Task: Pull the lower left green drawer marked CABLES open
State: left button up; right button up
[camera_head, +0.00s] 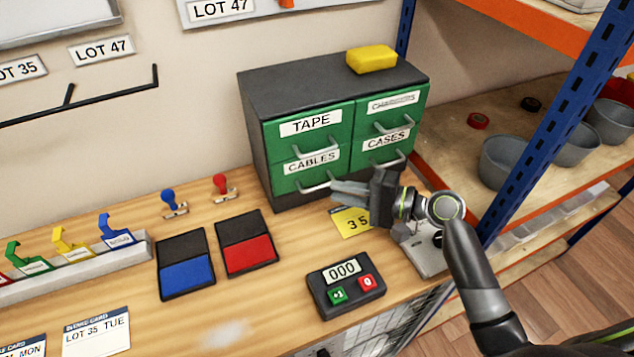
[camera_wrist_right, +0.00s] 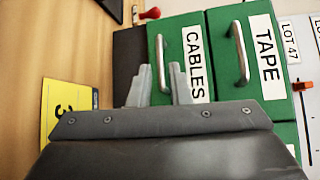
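The green CABLES drawer (camera_head: 283,184) is at the lower left of the dark cabinet (camera_head: 257,130) and looks shut. Its silver bar handle (camera_head: 313,188) also shows in the right wrist view (camera_wrist_right: 163,50). My right gripper (camera_head: 336,191) is in front of this handle, to its right in the head view. In the right wrist view my gripper's two fingers (camera_wrist_right: 160,76) are apart, with the handle's near end between their tips. Whether either finger touches the handle I cannot tell. My left gripper is out of view.
The TAPE drawer (camera_head: 272,130) is above, the CASES drawer (camera_head: 364,160) to the right. A yellow block (camera_head: 371,59) lies on the cabinet. A yellow card (camera_head: 349,222) and a counter box (camera_head: 345,288) lie in front. A blue shelf post (camera_head: 540,135) stands right.

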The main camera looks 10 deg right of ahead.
aim_at(317, 188)
jog(key=p+x, duration=0.1)
jog(key=x, duration=0.5)
jog(key=shift+c, duration=0.5)
grip_shut()
